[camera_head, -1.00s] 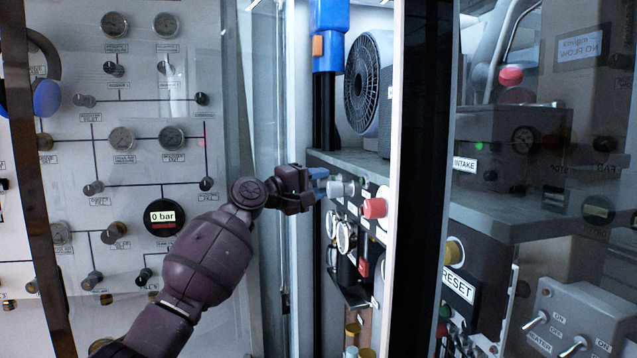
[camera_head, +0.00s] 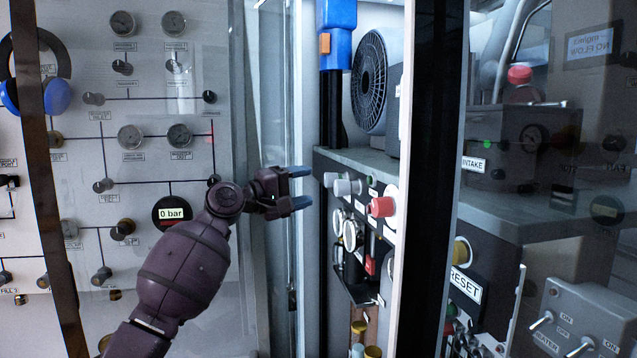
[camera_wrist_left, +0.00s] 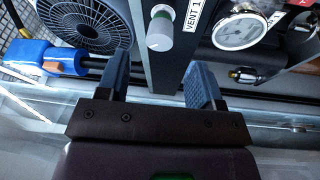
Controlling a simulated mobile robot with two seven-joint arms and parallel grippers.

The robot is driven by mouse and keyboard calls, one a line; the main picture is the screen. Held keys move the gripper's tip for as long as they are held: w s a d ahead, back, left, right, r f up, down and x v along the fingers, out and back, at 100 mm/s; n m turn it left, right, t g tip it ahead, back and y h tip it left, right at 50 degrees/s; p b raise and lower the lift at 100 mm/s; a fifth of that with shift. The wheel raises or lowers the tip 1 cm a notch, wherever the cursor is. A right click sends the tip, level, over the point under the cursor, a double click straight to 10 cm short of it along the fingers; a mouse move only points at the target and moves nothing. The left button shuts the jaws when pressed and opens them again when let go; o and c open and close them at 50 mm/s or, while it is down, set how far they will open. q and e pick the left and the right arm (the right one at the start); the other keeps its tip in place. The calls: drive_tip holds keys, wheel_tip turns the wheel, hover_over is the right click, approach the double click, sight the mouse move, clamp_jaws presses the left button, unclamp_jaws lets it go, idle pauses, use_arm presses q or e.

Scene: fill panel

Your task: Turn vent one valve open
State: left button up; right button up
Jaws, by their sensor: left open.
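The vent one valve is a pale grey round knob with green on it (camera_wrist_left: 160,32), beside a "VENT 1" label (camera_wrist_left: 192,14) in the left wrist view. In the head view two grey knobs, one here (camera_head: 346,187), sit close together on the dark panel's upper front; I cannot tell surely which is vent one. My left gripper (camera_head: 299,187) is open and empty, just left of these knobs and apart from them. In the left wrist view the knob lies beyond the gap between its fingers (camera_wrist_left: 158,72). My right gripper is not in view.
A red knob (camera_head: 381,207) sits right of the grey knobs, with gauges (camera_head: 351,235) below. A fan (camera_head: 369,82) and a blue fitting (camera_head: 336,35) stand above. A glass pane and white frame edge (camera_head: 401,190) bound the right side. A gauge board (camera_head: 130,137) fills the left.

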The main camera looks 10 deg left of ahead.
use_arm(q)
drive_tip(key=shift+v, duration=2.45)
